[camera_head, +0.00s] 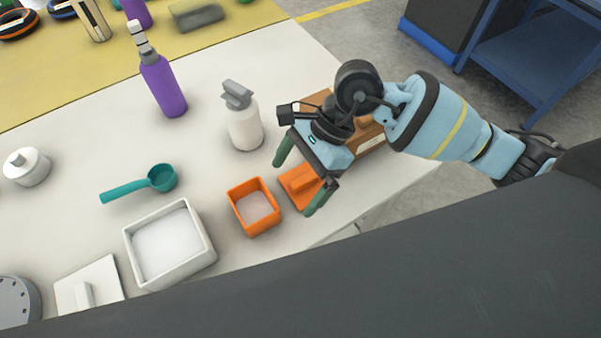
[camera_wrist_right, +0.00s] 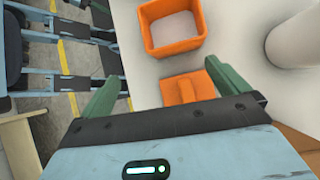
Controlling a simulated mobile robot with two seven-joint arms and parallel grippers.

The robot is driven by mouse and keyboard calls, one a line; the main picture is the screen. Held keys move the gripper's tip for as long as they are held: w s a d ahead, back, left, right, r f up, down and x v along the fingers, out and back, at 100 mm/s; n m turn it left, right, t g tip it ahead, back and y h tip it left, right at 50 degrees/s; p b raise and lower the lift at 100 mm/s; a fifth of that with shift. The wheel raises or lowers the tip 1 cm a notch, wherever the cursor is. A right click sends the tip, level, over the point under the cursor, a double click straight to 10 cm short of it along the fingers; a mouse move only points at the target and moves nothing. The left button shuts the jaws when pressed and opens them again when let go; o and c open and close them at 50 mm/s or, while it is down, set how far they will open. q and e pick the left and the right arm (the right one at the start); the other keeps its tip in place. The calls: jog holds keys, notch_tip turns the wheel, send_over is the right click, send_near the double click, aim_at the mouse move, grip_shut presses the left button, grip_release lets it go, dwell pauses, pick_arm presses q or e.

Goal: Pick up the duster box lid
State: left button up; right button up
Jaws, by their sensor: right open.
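An orange lid (camera_head: 301,184) with a raised grip lies on the white table beside an open orange box (camera_head: 237,208) with pale contents. My right gripper (camera_head: 293,187) is open above the lid, with its green fingers on either side of it in the head view. In the right wrist view the orange lid (camera_wrist_right: 203,86) shows between the open fingers, apart from both, partly hidden by the gripper body. The open orange box (camera_wrist_right: 153,40) is just beyond it there. My left gripper is not in view.
A brown box (camera_head: 374,143) stands behind my right gripper. A white pump bottle (camera_head: 244,128), a purple spray bottle (camera_head: 163,88), a teal scoop (camera_head: 140,184), a white open box (camera_head: 205,256) and a white lid (camera_head: 103,273) stand around. The table edge is close on the right.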

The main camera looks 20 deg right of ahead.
aim_at(300, 181)
jog(key=w+d+h, duration=0.1)
jog(key=d, duration=0.1)
jog(key=w+d+t+h, duration=0.1)
jog(key=w+d, duration=0.1)
jog(key=shift+w+r+n, duration=0.2)
jog(key=shift+w+n, duration=0.1)
jog(key=shift+n, duration=0.1)
jog(key=shift+x, duration=3.95)
jog(key=shift+w+d+f, duration=0.1)
jog(key=shift+d, duration=0.15)
jog(key=shift+c, duration=0.4)
jog(key=c, duration=0.8)
